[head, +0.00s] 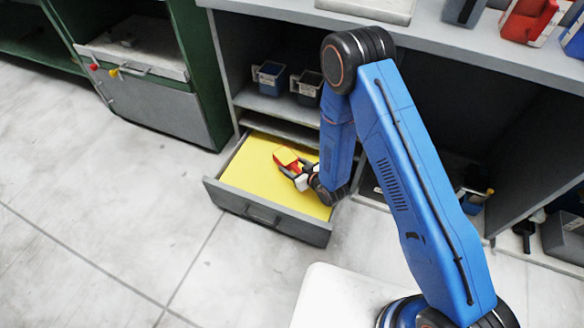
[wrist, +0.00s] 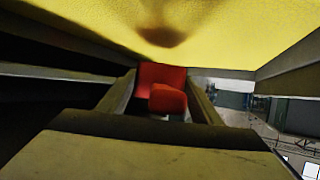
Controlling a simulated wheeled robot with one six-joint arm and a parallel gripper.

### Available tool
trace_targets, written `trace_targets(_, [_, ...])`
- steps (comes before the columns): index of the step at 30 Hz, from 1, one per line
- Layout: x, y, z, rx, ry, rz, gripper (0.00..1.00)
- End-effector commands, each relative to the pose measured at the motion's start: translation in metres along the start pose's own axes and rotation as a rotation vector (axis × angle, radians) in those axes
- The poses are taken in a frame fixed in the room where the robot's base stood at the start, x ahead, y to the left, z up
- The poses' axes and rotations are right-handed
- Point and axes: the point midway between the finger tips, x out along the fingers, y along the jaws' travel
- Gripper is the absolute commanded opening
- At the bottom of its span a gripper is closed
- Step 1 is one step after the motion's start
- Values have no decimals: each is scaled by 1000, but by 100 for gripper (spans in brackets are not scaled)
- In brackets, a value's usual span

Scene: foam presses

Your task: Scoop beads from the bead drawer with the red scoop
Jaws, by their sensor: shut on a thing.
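The bead drawer (head: 268,215) is pulled open below the bench and filled with a level bed of yellow beads (head: 255,175). The red scoop (head: 286,158) is over the beads near the drawer's middle. It also shows in the wrist view (wrist: 160,85), between my fingers. My gripper (head: 299,178) is shut on the scoop. In the wrist view, a dark hollow or shadow (wrist: 165,36) marks the bead surface beyond the scoop. I cannot tell whether the scoop touches the beads or how much it holds.
Blue and dark bins (head: 268,77) stand on a shelf behind the drawer. The bench top (head: 440,45) overhangs the drawer's back, with a red bin (head: 528,20) on it. A green press (head: 150,85) stands left. The floor in front is clear.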

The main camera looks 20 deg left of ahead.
Motion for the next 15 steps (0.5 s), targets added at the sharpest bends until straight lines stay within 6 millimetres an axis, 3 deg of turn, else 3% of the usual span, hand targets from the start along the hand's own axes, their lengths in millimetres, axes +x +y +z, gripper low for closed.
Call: trace_targets(15, [-14,0,-20,0,33,0,34])
